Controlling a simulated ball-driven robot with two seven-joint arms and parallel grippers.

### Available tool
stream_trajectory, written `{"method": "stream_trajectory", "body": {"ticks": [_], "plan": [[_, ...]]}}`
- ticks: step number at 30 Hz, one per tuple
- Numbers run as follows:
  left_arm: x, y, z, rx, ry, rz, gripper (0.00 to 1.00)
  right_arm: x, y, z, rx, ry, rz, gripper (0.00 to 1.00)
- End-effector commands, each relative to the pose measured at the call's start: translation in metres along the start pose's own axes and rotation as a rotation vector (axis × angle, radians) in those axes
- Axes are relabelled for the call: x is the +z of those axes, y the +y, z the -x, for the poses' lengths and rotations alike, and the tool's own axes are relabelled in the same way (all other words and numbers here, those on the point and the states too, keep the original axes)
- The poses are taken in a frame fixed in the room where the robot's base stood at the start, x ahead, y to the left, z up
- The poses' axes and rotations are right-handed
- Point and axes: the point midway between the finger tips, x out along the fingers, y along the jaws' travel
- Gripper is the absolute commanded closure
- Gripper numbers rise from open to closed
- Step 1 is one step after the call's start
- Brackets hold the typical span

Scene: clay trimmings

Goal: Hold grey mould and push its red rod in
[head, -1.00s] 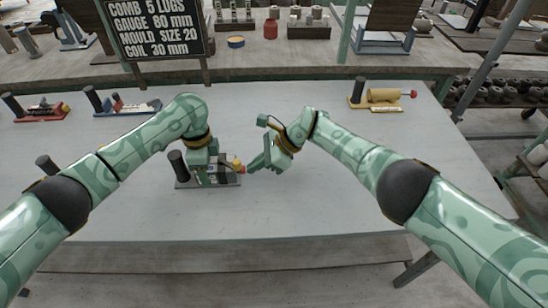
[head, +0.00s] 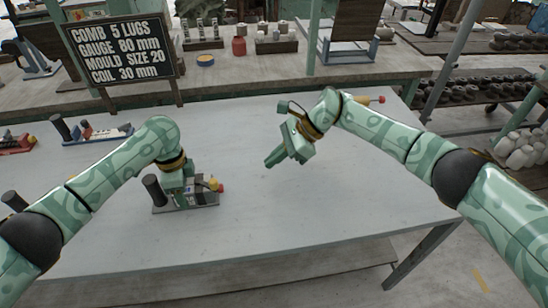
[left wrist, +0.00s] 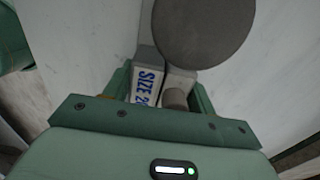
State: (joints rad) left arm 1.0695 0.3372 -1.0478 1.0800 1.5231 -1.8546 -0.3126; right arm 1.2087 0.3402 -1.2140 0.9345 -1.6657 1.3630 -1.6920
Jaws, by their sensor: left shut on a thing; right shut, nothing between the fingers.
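The grey mould (head: 206,199) stands on the table at left of centre, with a black upright handle (head: 153,190) at its left end. The red end of its rod (head: 221,188) shows at the right, close beside a yellow part (head: 213,183). My left gripper (head: 178,190) is shut on the mould from above and hides its middle. In the left wrist view a label reading "SIZE 2", partly cut off (left wrist: 149,86), and a grey cylinder (left wrist: 177,98) sit between the jaws. My right gripper (head: 272,162) is shut and empty, in the air right of the rod, apart from it.
A blue mould (head: 98,133) and a red one (head: 14,144) stand at the table's left. Another red rod end (head: 381,99) shows behind my right arm. A black sign (head: 122,50) stands at the back. The table's middle and right are clear.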

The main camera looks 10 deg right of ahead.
Motion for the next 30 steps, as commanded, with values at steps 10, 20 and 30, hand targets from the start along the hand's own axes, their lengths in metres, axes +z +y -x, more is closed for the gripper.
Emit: {"method": "stream_trajectory", "body": {"ticks": [10,20,30], "plan": [[0.0,-0.001,0.001,-0.002,0.001,0.0,0.18,0.0,0.0,0.0,-0.001,0.0,0.001,1.0],[0.0,-0.001,0.004,-0.002,0.001,0.001,0.18,0.0,0.0,0.0,-0.001,0.0,0.001,1.0],[0.0,-0.002,0.073,-0.006,0.001,-0.001,0.18,0.0,0.0,0.0,-0.001,0.0,0.001,1.0]]}}
